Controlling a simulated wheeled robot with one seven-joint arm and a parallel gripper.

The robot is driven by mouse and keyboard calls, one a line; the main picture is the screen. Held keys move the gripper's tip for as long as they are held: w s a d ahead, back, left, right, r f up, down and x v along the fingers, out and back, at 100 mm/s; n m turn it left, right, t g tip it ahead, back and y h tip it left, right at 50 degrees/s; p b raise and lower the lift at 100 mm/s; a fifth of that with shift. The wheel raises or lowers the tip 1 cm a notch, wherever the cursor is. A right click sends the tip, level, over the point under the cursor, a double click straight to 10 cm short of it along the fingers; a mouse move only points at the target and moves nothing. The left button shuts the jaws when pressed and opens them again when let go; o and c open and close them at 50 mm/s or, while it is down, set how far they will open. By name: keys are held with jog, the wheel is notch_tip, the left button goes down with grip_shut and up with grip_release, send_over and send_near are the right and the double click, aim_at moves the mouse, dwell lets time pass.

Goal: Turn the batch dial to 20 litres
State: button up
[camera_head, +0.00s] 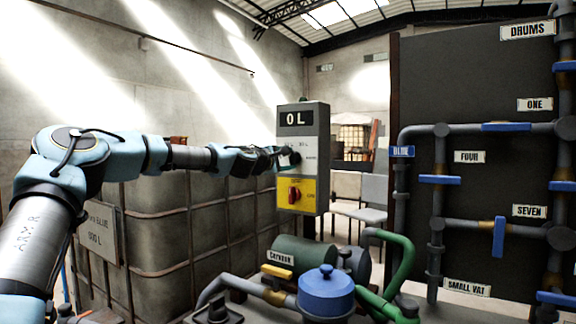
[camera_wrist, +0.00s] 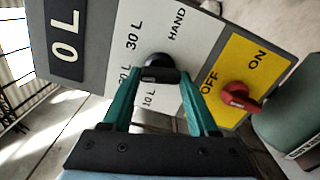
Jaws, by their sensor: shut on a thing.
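The grey control box (camera_head: 315,190) hangs ahead of me, with a display (camera_head: 297,118) reading 0 L. The black batch dial (camera_wrist: 158,62) sits on its white panel, among the labels HAND, 30 L, 10 L and one partly hidden label ending in "0 L". My gripper (camera_wrist: 157,78) is shut on the dial, with a teal finger on each side. In the head view my gripper (camera_head: 283,159) reaches the box from the left. The fingers and knob hide where the dial points. A red switch (camera_wrist: 240,97) sits on the yellow OFF/ON panel (camera_wrist: 262,62) beside it.
A large caged tank (camera_head: 160,230) stands below my arm. A green pump (camera_head: 303,250) and blue-topped housing (camera_head: 326,290) stand below the box. Pipes with blue valve handles (camera_head: 440,180) run along the dark board on the right.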

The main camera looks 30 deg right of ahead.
jog(key=shift+f+n+b, duration=0.1)
jog(key=shift+n+b, duration=0.45)
jog(key=shift+n, duration=0.85)
jog(key=o, duration=1.4)
jog(key=b+v, duration=0.2)
jog(key=b, duration=0.2)
jog(key=f+b+v, duration=0.1)
jog(key=b+v, duration=0.2)
jog(key=b, duration=0.2)
jog(key=b+v, duration=0.3)
jog(key=b, duration=0.2)
jog(key=shift+w+a+f, duration=0.2)
jog(key=shift+a+f, duration=0.2)
